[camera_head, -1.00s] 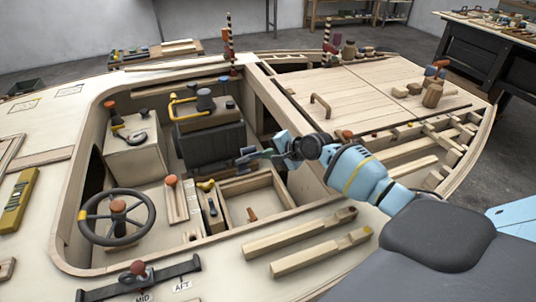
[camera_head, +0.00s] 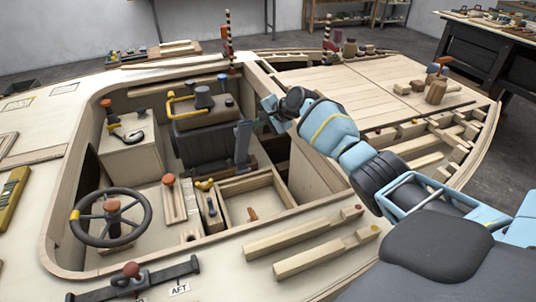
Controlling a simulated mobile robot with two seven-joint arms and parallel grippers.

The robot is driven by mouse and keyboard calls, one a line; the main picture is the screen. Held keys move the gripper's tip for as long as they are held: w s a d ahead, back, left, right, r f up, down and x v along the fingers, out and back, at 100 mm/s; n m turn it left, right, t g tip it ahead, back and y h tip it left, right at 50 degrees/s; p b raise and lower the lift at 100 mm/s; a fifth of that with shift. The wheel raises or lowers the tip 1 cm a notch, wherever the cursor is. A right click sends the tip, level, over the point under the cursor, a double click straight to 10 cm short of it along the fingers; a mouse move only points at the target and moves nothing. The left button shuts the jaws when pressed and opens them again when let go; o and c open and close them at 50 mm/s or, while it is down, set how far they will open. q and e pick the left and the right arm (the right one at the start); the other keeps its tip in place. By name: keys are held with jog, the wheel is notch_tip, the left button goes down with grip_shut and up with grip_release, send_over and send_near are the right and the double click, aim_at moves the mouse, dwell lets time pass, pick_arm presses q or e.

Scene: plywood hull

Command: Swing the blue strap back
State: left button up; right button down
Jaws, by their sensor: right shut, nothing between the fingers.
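The slate-blue strap (camera_head: 242,146) stands close to upright at the right side of the dark box (camera_head: 205,143) in the cockpit well. My right gripper (camera_head: 259,124) is at the strap's upper right, at the well's far right side. It is shut with nothing held. Its fingertips are small and partly lost against the strap, so I cannot tell whether they touch it. The strap's lower end is near the open wooden tray (camera_head: 283,197). My left gripper is not in view.
A black steering wheel (camera_head: 110,217) and a pale box (camera_head: 130,150) fill the left of the well. A yellow handle (camera_head: 180,104) rises by the dark box. Two wooden bars (camera_head: 320,255) lie on the near deck. The planked deck (camera_head: 350,95) is mostly clear.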

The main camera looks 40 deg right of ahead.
dwell(0.3)
jog(key=shift+a+r, duration=0.1)
jog(key=shift+r+p, duration=0.7)
